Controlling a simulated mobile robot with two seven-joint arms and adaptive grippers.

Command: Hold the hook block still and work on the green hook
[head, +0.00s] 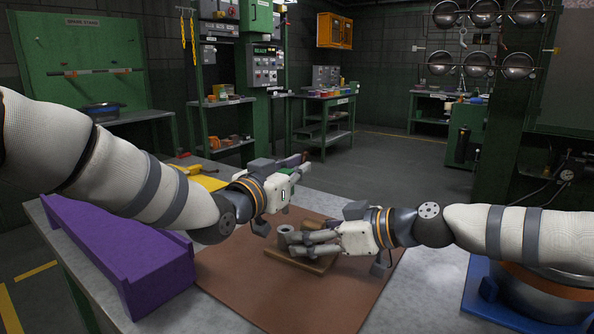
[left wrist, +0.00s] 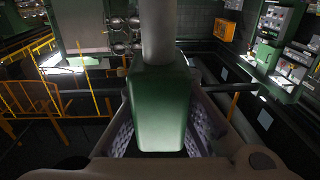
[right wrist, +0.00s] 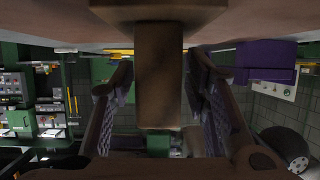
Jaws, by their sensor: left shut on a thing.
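The hook block shows as a flat wooden base (head: 300,262) on a brown mat (head: 235,285). In the right wrist view it shows a brown post (right wrist: 160,75). My right gripper (head: 288,240) is low over the base, its fingers open on either side of the post with gaps. My left gripper (head: 298,172) is above and behind the block. In the left wrist view its fingers are around a green part (left wrist: 160,108), which I take for the green hook, with a grey shaft (left wrist: 157,35) beyond it. The fingers hide much of the block in the head view.
A long purple block (head: 125,255) stands left of the mat. A yellow object (head: 207,181) lies at the table's far left. The mat's front is clear.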

